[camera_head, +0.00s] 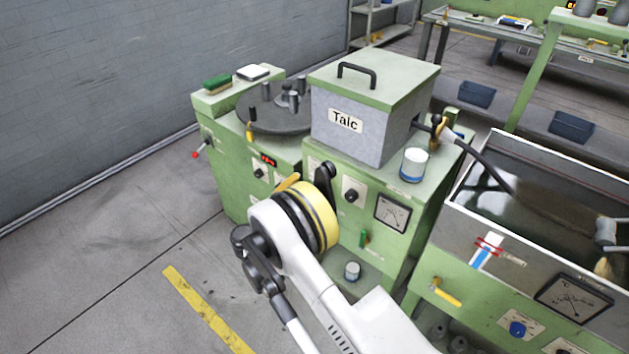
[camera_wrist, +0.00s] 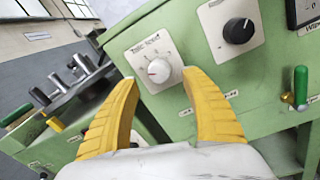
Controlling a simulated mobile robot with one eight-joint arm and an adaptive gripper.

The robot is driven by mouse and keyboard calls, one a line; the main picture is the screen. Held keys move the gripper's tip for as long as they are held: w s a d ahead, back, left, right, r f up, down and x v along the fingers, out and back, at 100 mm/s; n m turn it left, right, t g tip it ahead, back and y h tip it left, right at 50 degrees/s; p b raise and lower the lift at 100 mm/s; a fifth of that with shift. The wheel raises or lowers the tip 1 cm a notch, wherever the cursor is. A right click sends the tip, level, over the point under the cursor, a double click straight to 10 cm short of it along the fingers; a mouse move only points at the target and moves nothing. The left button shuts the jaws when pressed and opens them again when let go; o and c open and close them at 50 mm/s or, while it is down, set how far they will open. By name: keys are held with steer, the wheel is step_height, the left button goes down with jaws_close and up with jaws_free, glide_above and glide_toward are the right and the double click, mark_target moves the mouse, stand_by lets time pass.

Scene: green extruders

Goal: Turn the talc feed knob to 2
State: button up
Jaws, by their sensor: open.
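My gripper (camera_wrist: 160,78) is open, with one yellow finger on each side of the knob in the picture. I cannot tell whether the fingers touch it. In the head view my gripper (camera_head: 306,181) is at the front of the green machine below the grey Talc hopper (camera_head: 345,140), and the talc feed knob is hidden behind it.
A larger black knob (camera_wrist: 238,31) is right of the talc feed plate. A green-handled lever (camera_wrist: 300,86) and a gauge (camera_head: 392,213) are also on this front. A white and blue can (camera_head: 414,165) stands on top. A metal tank (camera_head: 478,215) stands at right; floor at left is clear.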

mark_target(314, 177)
steer(key=b+x, duration=0.1)
steer(key=x, duration=0.4)
steer(key=shift+w, duration=0.1)
steer(key=shift+c, duration=0.2)
jaws_close()
